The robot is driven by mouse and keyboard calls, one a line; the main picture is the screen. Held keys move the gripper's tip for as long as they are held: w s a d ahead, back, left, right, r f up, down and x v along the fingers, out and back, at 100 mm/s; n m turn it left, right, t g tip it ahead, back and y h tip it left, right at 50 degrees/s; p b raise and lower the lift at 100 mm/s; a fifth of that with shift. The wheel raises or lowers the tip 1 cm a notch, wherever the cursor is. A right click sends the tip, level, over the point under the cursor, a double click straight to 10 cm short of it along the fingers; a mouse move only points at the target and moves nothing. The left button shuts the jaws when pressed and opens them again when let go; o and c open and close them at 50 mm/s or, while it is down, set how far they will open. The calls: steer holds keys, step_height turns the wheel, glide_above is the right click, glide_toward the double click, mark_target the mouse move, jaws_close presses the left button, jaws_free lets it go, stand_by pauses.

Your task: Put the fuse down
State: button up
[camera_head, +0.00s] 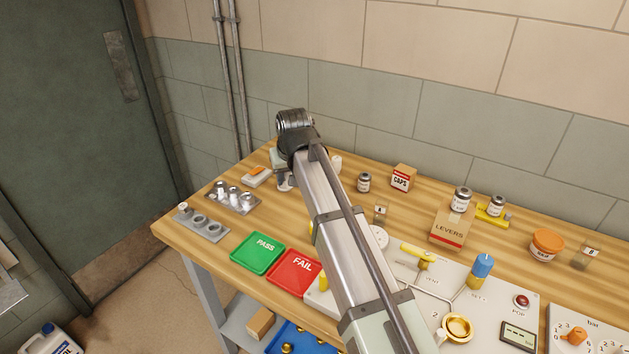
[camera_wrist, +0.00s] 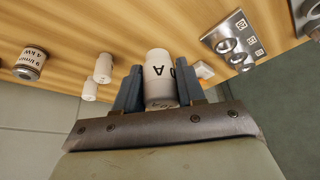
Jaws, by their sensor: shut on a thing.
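My gripper (camera_wrist: 159,72) is shut on a white cylindrical fuse (camera_wrist: 157,88) marked with a dark letter A. The fuse sits between the two blue-grey fingers in the wrist view. In the head view my gripper (camera_head: 284,181) is low over the far left part of the bench, and my arm hides the fuse. I cannot tell whether the fuse touches the wood. Two more white cylinders (camera_wrist: 103,68) stand to one side in the wrist view.
A metal holder with several cylinders (camera_head: 232,198) and a grey block with round sockets (camera_head: 202,226) lie to the left. Green PASS (camera_head: 257,253) and red FAIL (camera_head: 296,274) trays are nearer. A jar (camera_head: 364,182) and CAPS box (camera_head: 403,178) stand right of my gripper.

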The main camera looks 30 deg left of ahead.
steer(key=shift+w+d+r, duration=0.15)
steer(key=shift+r, duration=0.1)
steer(key=w+d+r+m+t+h, duration=0.1)
steer(key=w+d+r+m, duration=0.1)
steer(key=w+d, duration=0.95)
steer(key=w+d+r+m, duration=0.3)
steer(key=w+d, duration=0.8)
steer(key=w, duration=0.1)
steer(key=r+n, duration=0.2)
steer(key=n, duration=0.2)
glide_above(403, 166)
steer(key=s+d, duration=0.1)
steer(key=shift+g+y, duration=0.4)
steer(key=shift+d+f, duration=0.1)
steer(key=shift+f, duration=4.8)
steer(key=shift+f, duration=0.1)
steer(key=o, duration=1.1)
steer(key=shift+c, duration=0.2)
